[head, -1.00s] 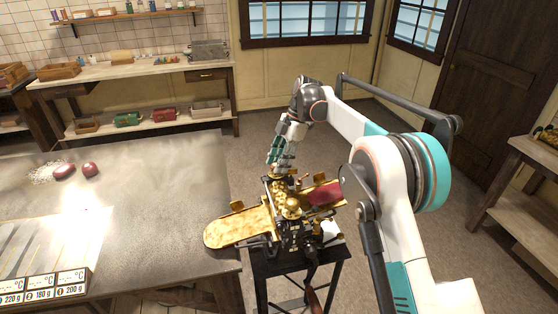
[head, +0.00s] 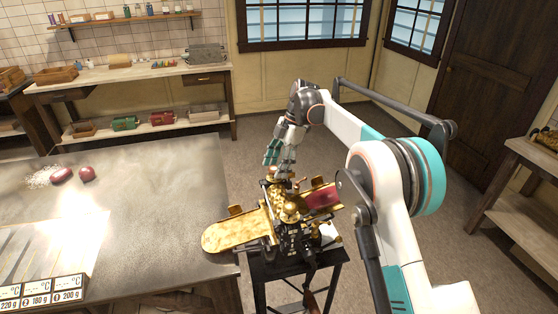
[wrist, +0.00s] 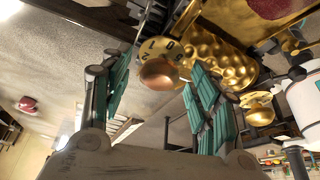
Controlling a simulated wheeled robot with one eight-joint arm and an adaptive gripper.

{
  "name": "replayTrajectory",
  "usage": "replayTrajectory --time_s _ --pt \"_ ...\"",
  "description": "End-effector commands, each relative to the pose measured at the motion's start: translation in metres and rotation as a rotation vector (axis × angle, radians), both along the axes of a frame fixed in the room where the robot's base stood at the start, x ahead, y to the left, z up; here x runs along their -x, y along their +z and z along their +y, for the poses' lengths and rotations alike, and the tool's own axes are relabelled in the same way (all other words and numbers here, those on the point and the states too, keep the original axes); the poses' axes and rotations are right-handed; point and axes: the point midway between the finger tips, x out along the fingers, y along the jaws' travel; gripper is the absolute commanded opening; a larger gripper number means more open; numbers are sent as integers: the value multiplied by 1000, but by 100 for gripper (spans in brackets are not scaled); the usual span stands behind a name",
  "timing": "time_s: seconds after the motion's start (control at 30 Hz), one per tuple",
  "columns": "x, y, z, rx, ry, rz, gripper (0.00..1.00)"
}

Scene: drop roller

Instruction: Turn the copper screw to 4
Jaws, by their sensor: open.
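The copper screw (wrist: 158,73) has a rounded copper head in the wrist view. My gripper (wrist: 154,82) is open, with one teal-padded finger on each side of the screw head. I see gaps beside the head and no clear contact. In the head view my gripper (head: 277,160) points down over the brass drop roller machine (head: 238,232). The screw is too small to make out there.
The machine sits on a small dark stand (head: 330,268) beside a large metal-topped table (head: 150,215). Two dark red lumps (head: 62,175) lie on that table. A brass tray with a dark red sheet (head: 322,198) reaches out right of the rollers. Open floor lies behind the machine.

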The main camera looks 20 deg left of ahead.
Motion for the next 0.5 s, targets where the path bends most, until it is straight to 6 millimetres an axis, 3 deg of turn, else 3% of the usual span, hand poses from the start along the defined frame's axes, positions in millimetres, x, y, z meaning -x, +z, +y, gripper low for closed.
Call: replayTrajectory --time_s 0.17,0.5 --pt "-5 16 -5 0 -1 0 55" --pt "-24 76 -22 0 -2 0 55"
